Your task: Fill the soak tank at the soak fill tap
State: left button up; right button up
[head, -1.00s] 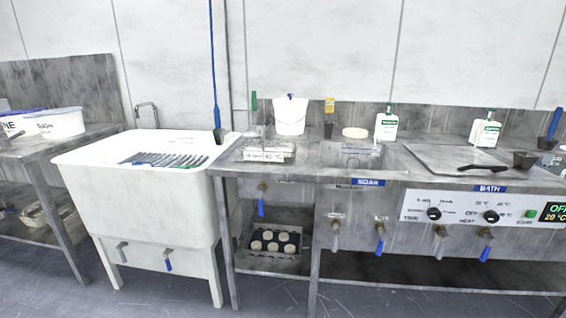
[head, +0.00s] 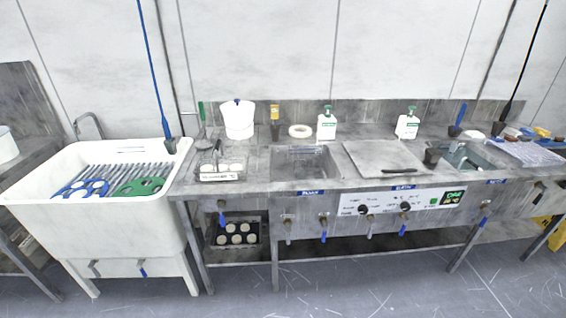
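The soak tank (head: 325,170) is a rectangular sunken basin in the steel bench, behind the blue SOAK label (head: 310,193). Its inside looks grey, and I cannot tell whether it holds liquid. Below its front panel hang two lever taps, one with a grey handle (head: 288,230) and one with a blue handle (head: 323,230). Their labels are too small to read, so I cannot tell which is the fill tap. Neither of my grippers shows in the head view.
A white sink (head: 40,215) with blue and green discs stands left. A wire basket (head: 222,172), white bucket (head: 238,120) and pump bottle (head: 326,124) stand around the soak tank. A flat lid (head: 385,158) and control panel (head: 400,202) are right. The floor in front is clear.

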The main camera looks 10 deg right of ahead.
aim_at(324, 234)
jog(key=i+l+z, duration=0.35)
jog(key=i+z, duration=0.35)
jog(key=i, duration=0.1)
